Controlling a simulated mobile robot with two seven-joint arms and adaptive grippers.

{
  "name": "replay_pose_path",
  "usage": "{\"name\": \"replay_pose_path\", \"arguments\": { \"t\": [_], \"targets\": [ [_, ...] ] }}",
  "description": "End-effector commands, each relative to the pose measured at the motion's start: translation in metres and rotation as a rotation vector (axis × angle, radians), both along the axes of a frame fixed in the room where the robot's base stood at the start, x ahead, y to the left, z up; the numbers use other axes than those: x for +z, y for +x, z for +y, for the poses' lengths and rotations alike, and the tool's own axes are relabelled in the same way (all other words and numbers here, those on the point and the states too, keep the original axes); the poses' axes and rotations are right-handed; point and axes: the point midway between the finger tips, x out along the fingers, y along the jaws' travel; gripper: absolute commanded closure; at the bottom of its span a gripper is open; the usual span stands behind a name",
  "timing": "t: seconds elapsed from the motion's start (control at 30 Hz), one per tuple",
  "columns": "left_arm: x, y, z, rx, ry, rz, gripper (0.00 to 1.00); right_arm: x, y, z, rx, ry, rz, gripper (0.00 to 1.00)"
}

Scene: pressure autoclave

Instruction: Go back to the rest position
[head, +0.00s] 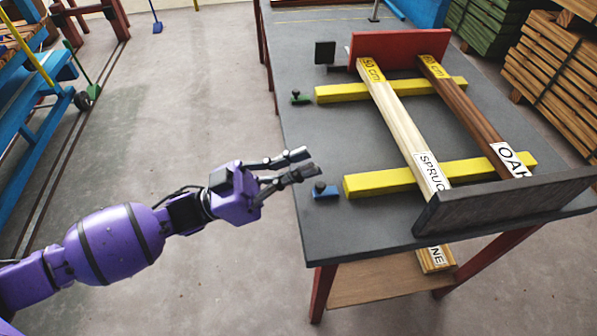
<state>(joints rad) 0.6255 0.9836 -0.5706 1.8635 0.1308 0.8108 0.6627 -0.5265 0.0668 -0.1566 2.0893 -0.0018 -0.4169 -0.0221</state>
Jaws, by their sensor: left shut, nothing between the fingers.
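My left gripper (309,163) reaches in from the left, at the left edge of the grey table (302,220). Its two fingers lie close together and are shut, with nothing held between them. The fingertips appear just above or beside a small blue block with a dark knob (325,191); I cannot tell whether they touch it. My right gripper is not in view.
Two yellow bars (380,182) support a pale spruce beam (398,120) and a dark oak beam (465,110). A red plate (400,48) and a dark board (500,205) stand at the ends. A green knobbed block (301,98) sits nearby. Floor (190,110) left of the table is mostly clear.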

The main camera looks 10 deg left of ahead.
Motion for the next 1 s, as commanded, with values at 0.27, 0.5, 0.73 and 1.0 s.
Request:
{"name": "replay_pose_path", "arguments": {
  "t": [0.27, 0.5, 0.73, 1.0],
  "targets": [
    [-0.025, -0.018, 0.058, 0.003, 0.002, 0.005, 1.00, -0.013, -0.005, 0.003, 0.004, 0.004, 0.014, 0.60],
    [-0.033, -0.026, 0.085, 0.001, 0.000, 0.002, 1.00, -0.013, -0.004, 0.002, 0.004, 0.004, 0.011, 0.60],
    [-0.034, -0.028, 0.090, 0.000, -0.001, 0.000, 1.00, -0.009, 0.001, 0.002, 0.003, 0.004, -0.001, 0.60],
    [-0.058, -0.002, 0.085, 0.133, 0.141, -0.033, 1.00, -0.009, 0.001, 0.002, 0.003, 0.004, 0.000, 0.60]
  ]
}}
